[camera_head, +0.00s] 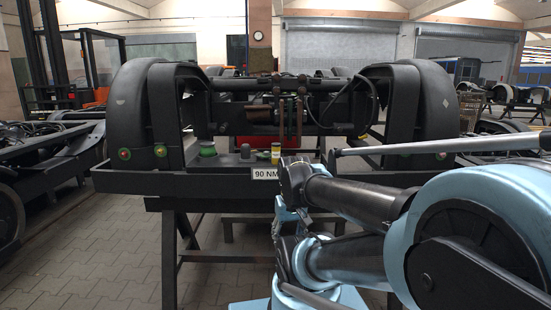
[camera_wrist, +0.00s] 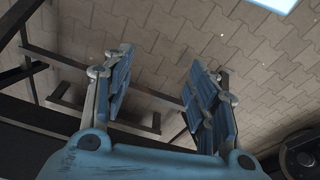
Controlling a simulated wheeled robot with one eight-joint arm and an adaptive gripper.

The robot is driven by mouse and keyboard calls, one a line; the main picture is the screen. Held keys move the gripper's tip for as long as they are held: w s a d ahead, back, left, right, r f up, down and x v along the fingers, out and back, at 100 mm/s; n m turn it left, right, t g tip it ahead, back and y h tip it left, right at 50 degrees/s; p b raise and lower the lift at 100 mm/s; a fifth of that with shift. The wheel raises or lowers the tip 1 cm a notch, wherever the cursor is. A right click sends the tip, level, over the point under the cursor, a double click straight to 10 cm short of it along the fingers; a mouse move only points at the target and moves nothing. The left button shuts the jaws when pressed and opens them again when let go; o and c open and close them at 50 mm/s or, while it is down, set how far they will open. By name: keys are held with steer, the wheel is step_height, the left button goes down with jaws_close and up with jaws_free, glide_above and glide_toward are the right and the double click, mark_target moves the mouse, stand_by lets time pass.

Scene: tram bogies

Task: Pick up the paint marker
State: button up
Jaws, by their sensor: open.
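I cannot make out a paint marker for certain in either view.
A "90 NM" label (camera_head: 265,174) hangs on the ledge's front edge. Cables and hoses (camera_head: 350,105) hang on the bogie frame. Other bogies (camera_head: 40,150) stand to the left and right. A forklift (camera_head: 75,70) is at the back left. Paved floor (camera_head: 90,240) is clear at the front left.

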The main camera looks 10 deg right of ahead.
steer(key=shift+o, duration=0.3)
step_height(320, 180, up, 29)
steer(key=m+t+y, duration=0.2)
steer(key=m+y, duration=0.1)
steer(key=m, duration=2.6)
glide_above(273, 154)
steer(key=s+d, duration=0.3)
steer(key=d, duration=0.2)
steer(key=x, duration=1.7)
steer(key=shift+s+f, duration=0.2)
steer(key=c, duration=1.2)
